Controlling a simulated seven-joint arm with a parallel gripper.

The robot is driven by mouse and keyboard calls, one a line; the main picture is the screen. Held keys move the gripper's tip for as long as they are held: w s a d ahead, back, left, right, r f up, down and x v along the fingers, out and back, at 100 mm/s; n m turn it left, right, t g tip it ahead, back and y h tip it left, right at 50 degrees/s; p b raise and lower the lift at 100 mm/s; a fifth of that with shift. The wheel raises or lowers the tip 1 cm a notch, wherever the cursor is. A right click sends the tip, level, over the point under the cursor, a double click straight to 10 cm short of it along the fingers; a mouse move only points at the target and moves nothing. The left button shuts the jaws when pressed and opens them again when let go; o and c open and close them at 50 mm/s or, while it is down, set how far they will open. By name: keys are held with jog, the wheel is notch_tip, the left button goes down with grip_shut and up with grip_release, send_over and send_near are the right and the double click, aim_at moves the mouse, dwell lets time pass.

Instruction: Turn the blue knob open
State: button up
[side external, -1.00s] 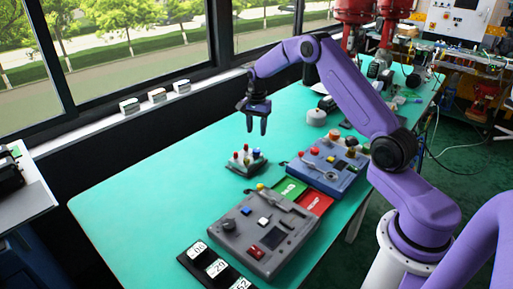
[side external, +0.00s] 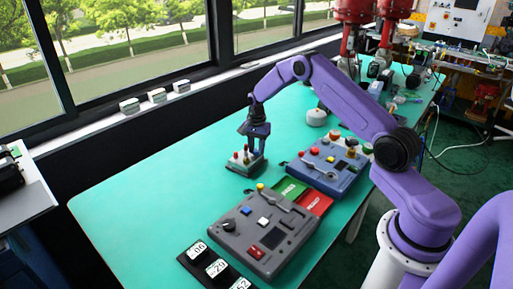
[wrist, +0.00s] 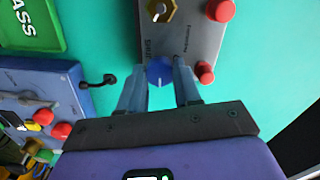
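The blue knob (wrist: 159,71) is on a small grey panel box (wrist: 185,42) in the wrist view. It has a white pointer line, and "SHUT" is printed beside it. My gripper (wrist: 160,66) has one finger on each side of the knob, with small gaps seeming to remain. In the side external view my gripper (side external: 256,147) points down over the small panel box (side external: 245,167), and it hides the blue knob there.
The small box also carries a yellow knob (wrist: 160,9) and red buttons (wrist: 221,10) (wrist: 205,73). A blue panel (side external: 325,168), a grey panel (side external: 262,232) and green (side external: 289,189) and red plates stand nearby. The table's left side is clear.

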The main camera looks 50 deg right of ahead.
jog(key=shift+c, duration=1.4)
jog(key=n, duration=0.3)
jog(key=shift+n, duration=0.4)
jog(key=n, duration=0.4)
jog(key=shift+n, duration=0.3)
jog(key=n, duration=0.4)
jog(key=shift+n, duration=2.8)
